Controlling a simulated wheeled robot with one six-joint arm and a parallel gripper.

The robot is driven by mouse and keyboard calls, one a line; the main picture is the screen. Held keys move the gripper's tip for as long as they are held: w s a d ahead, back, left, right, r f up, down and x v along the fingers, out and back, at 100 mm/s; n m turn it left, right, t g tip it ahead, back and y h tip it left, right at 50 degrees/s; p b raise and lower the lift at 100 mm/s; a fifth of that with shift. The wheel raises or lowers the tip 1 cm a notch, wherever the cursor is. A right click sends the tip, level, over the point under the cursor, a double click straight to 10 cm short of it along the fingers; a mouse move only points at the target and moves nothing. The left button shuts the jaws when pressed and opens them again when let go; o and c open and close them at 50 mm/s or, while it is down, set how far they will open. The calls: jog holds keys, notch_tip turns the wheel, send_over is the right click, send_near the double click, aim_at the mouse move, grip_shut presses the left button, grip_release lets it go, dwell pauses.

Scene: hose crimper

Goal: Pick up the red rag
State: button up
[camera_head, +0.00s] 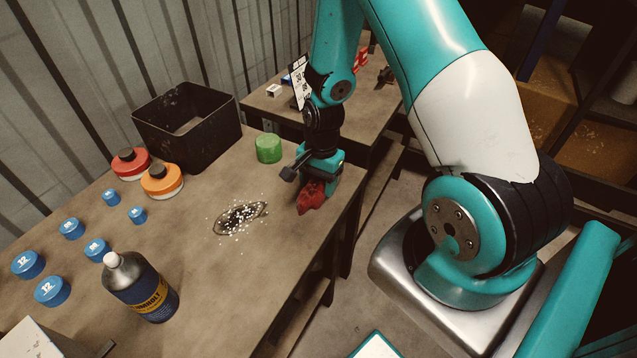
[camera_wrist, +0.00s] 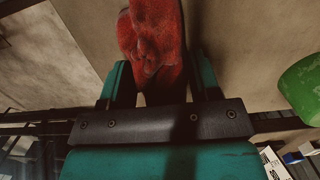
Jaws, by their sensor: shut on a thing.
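The red rag (camera_head: 311,197) is a crumpled cloth at the right edge of the workbench (camera_head: 200,262). My gripper (camera_head: 318,184) is above it, pointing down, with its fingers shut on the rag. In the wrist view the rag (camera_wrist: 153,45) sits between the two teal fingers of my gripper (camera_wrist: 160,88) and sticks out beyond them. The rag's lower part is at or very near the bench top; I cannot tell whether it touches.
A green cylinder (camera_head: 268,148) stands close behind my gripper. A dark patch with white specks (camera_head: 240,217) lies left of the rag. A black bin (camera_head: 190,150), red and orange round containers, several blue caps and a bottle (camera_head: 140,287) stand further left.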

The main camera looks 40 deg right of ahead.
notch_tip(320, 180, up, 20)
jog(key=b, duration=0.1)
jog(key=shift+b, duration=0.4)
jog(key=shift+o, duration=0.8)
jog(key=shift+c, duration=0.4)
